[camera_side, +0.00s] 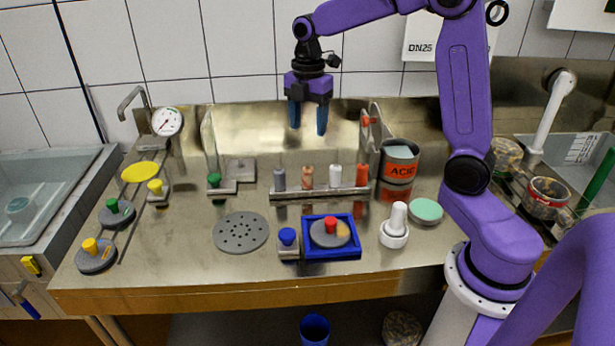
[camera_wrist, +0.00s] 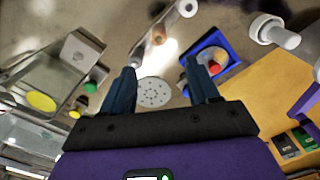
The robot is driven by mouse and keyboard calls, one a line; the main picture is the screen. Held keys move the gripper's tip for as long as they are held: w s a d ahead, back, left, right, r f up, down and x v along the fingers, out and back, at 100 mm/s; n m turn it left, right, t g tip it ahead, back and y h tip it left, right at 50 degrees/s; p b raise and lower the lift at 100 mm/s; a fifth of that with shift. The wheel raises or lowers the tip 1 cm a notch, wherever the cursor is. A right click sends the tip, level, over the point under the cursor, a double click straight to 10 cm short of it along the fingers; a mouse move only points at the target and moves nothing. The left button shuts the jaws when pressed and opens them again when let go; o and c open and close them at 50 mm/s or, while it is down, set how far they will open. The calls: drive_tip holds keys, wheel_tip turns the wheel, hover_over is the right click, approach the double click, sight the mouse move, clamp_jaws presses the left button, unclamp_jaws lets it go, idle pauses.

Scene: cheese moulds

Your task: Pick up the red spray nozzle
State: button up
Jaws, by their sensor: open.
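A red-orange upright piece (camera_side: 362,176), which looks like the red spray nozzle, stands at the right end of a metal rack (camera_side: 320,194). White (camera_side: 335,176), salmon (camera_side: 307,177) and grey (camera_side: 279,179) pieces share the rack. In the wrist view my open fingers (camera_wrist: 160,68) frame the perforated disc; the white (camera_wrist: 187,8) and salmon (camera_wrist: 158,35) pieces show near the top. I cannot make out the red nozzle there.
A blue tray (camera_side: 316,254) holds a grey disc with a red knob (camera_side: 330,224). A blue-knobbed block (camera_side: 287,240), perforated disc (camera_side: 240,232), white fitting (camera_side: 395,226) and green disc (camera_side: 426,211) lie nearby. The "ACID" can (camera_side: 400,162) stands right of the rack.

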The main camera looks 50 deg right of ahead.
sight(307, 168)
wheel_tip(307, 168, down, 14)
drive_tip(key=shift+w+f, duration=0.1)
drive_tip(key=shift+w, duration=0.05)
idle(0.5)
drive_tip(key=c, duration=1.1)
